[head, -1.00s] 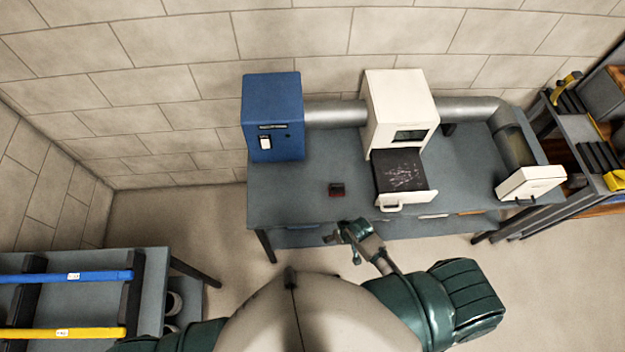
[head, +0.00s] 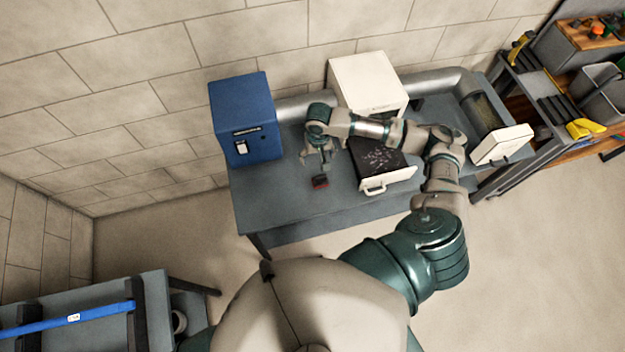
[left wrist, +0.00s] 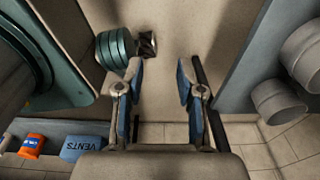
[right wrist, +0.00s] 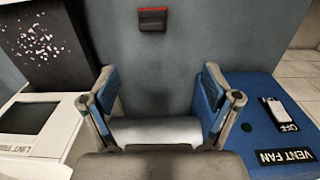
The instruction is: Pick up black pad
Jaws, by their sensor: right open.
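The black pad (head: 320,181) lies on the grey table, left of the open drawer. It has a reddish edge. In the right wrist view the black pad (right wrist: 152,19) is at the top centre, ahead of and between the fingers, apart from them. My right gripper (head: 318,165) reaches down over the table just above the pad. In the right wrist view my right gripper (right wrist: 160,85) is open and empty. My left gripper (left wrist: 160,75) is open and empty in the left wrist view, away from the pad, and is not seen in the head view.
The white box (head: 368,82) has its drawer (head: 388,180) pulled out, with pale debris on its dark screen. The blue vent fan box (head: 245,120) stands left. A duct (head: 435,82) runs behind to a white vent end (head: 503,145). The table's (head: 285,215) front left is clear.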

